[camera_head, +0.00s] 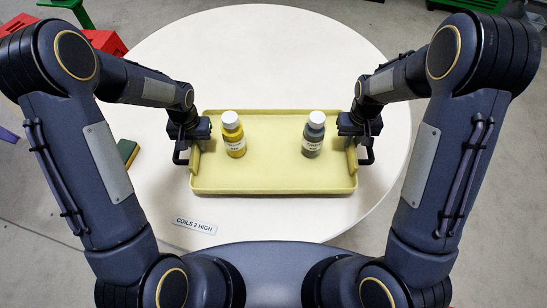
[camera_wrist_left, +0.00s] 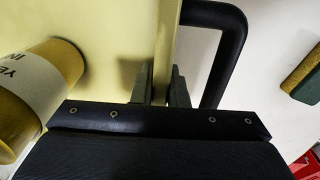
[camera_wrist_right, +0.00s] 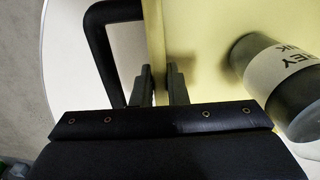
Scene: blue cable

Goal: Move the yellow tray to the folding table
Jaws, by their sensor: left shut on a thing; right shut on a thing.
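The yellow tray (camera_head: 273,180) is on or just above a round white table; I cannot tell if it touches. It carries a yellow bottle (camera_head: 233,136) at left and a grey bottle (camera_head: 313,136) at right, both upright with white caps. My left gripper (camera_head: 194,150) is shut on the tray's left wall, and the wall shows between its fingers in the left wrist view (camera_wrist_left: 160,88). My right gripper (camera_head: 353,150) is shut on the right wall, which also shows in the right wrist view (camera_wrist_right: 160,85). I cannot identify a folding table.
The round white table (camera_head: 270,60) has bare top behind and beside the tray. A green and yellow sponge-like block (camera_head: 128,152) lies at its left. A label reading "COILS 2 HIGH" (camera_head: 195,225) is near the front. Red (camera_head: 105,42) and green (camera_head: 66,4) objects stand beyond the table.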

